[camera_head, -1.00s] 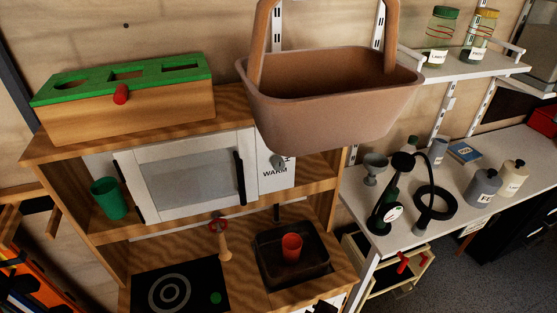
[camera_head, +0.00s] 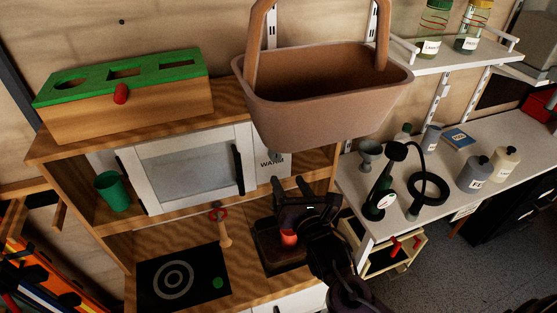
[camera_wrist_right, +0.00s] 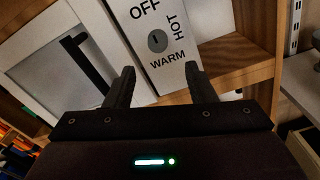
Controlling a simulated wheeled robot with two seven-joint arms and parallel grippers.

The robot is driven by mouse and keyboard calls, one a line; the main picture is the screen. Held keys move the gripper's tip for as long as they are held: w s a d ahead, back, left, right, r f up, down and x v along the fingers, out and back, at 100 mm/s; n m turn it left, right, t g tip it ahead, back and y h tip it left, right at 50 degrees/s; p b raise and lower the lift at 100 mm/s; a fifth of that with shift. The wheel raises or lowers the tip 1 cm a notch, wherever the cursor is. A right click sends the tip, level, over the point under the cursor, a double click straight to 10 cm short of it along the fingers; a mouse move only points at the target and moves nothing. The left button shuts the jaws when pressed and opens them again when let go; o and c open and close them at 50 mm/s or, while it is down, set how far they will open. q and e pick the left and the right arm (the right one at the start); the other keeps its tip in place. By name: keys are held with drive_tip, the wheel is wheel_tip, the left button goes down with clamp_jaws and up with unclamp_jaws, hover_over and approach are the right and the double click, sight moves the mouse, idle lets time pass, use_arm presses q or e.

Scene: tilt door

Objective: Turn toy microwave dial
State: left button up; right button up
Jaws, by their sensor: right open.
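The toy microwave (camera_head: 190,170) has a white door with a dark handle. To the right of the door is its white dial panel (camera_head: 273,170), lettered WARM. In the right wrist view the round grey dial (camera_wrist_right: 157,41) sits on this panel among the words OFF, HOT and WARM. In the head view the hanging basket hides the dial. My right gripper (camera_head: 304,190) is open and empty, below the panel and in front of the sink. In the right wrist view its two fingertips (camera_wrist_right: 160,69) are spread below the dial, apart from it. My left gripper is not in view.
A brown basket (camera_head: 320,105) hangs over the microwave's right side. A red cup (camera_head: 288,237) stands in the dark sink (camera_head: 267,250) behind my right gripper. A green cup (camera_head: 112,191) stands left of the microwave. A side table (camera_head: 450,205) holds bottles and a black lamp.

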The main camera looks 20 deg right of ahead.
drive_tip(key=w+p, duration=0.1)
drive_tip(key=w, duration=0.7)
drive_tip(key=shift+a+r+n+p, duration=0.15)
drive_tip(key=shift+r+n+p, duration=0.15)
drive_tip(key=shift+p, duration=0.1)
drive_tip(key=c, duration=1)
